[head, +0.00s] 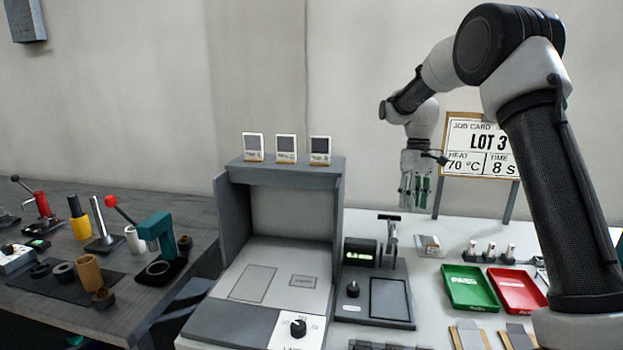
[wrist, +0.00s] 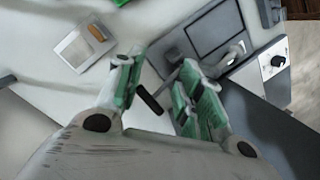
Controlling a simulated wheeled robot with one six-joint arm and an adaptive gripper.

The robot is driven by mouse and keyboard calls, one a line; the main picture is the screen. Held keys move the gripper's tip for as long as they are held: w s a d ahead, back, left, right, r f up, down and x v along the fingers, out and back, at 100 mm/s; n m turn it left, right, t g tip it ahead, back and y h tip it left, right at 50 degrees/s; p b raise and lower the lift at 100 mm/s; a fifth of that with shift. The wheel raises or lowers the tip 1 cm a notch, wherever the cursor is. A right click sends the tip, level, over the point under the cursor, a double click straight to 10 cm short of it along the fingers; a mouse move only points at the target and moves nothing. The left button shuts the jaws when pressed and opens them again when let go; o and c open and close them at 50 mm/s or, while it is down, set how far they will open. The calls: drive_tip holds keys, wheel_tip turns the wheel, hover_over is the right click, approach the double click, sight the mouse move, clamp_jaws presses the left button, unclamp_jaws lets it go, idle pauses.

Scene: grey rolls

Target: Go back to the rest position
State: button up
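My gripper (head: 414,203) hangs in the air above the white bench, fingers pointing down, in front of the job card (head: 482,147) reading LOT 3, 70 °C, 8 S. It is above the small grey device with a lever (head: 390,236). In the wrist view my gripper (wrist: 160,75) has its green-padded fingers spread apart, with nothing held between them. A dark handle shows lower down between the fingers; I cannot tell its exact distance.
A grey hooded machine (head: 230,210) with several small cards on top stands left of the gripper. A green tray (head: 470,288) and a red tray (head: 517,290) lie at right. A dark table (head: 60,310) with tools and rolls is at far left.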

drive_tip(key=s+d+r+m+t, duration=0.2)
drive_tip(key=s+r, duration=0.1)
drive_tip(key=s, duration=0.9)
drive_tip(key=s+d+r+m+t, duration=0.1)
drive_tip(key=s+d+r+t, duration=0.1)
drive_tip(key=s, duration=1)
drive_tip(key=s+d+r+m+t, duration=0.2)
drive_tip(key=s+r, duration=0.3)
drive_tip(key=s, duration=0.7)
drive_tip(key=shift+s+d+m+t, duration=0.2)
drive_tip(key=shift+d+m+t, duration=0.1)
drive_tip(key=shift+d, duration=0.55)
